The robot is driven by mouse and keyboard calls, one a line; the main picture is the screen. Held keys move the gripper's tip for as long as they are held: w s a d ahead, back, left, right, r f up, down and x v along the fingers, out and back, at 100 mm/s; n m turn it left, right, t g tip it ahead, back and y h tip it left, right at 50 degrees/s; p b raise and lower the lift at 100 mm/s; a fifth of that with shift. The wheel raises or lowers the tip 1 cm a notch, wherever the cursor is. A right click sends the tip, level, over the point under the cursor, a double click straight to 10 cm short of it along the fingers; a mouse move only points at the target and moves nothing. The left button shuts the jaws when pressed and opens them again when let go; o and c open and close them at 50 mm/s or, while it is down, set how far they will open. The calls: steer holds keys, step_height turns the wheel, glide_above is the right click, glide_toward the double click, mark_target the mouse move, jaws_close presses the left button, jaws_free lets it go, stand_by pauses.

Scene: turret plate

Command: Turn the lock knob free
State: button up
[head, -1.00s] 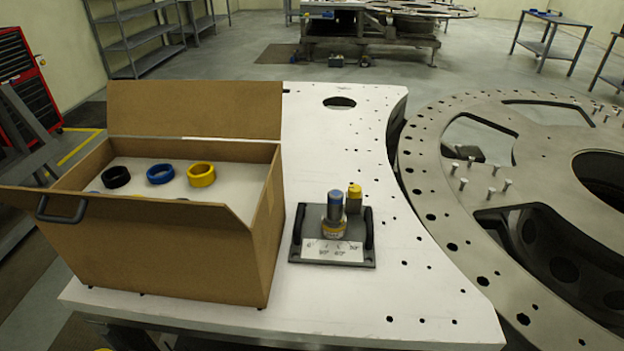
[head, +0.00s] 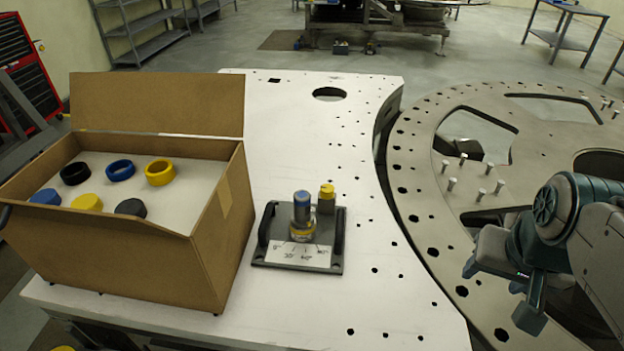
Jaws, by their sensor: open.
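A dark fixture plate (head: 327,267) with two black side handles lies on the white table. A small yellow knob (head: 327,190) tops a grey block (head: 326,206) just right of and behind the cylinder. Which of these is the lock knob I cannot tell for sure. A white angle scale label (head: 298,254) is at the plate's front. My gripper (head: 501,292) is at the right, over the round metal plate, fingers apart and empty, well away from the fixture.
An open cardboard box (head: 115,262) holds black, blue and yellow rings and several caps, close left of the fixture. The white table (head: 390,300) is clear right of the fixture. The large round turret plate (head: 440,200) with upright bolts lies at the right.

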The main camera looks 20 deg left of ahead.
steer(key=w+a+r+m+g+b, duration=0.1)
steer(key=w+a+r, duration=0.35)
steer(key=w, duration=0.45)
steer(key=m+g+b, duration=0.3)
steer(key=m, duration=0.2)
glide_above(327, 188)
step_height(327, 188, down, 4)
step_height(327, 188, down, 13)
steer(key=shift+f+b, duration=0.2)
steer(key=shift+b, duration=0.15)
steer(key=c, duration=1)
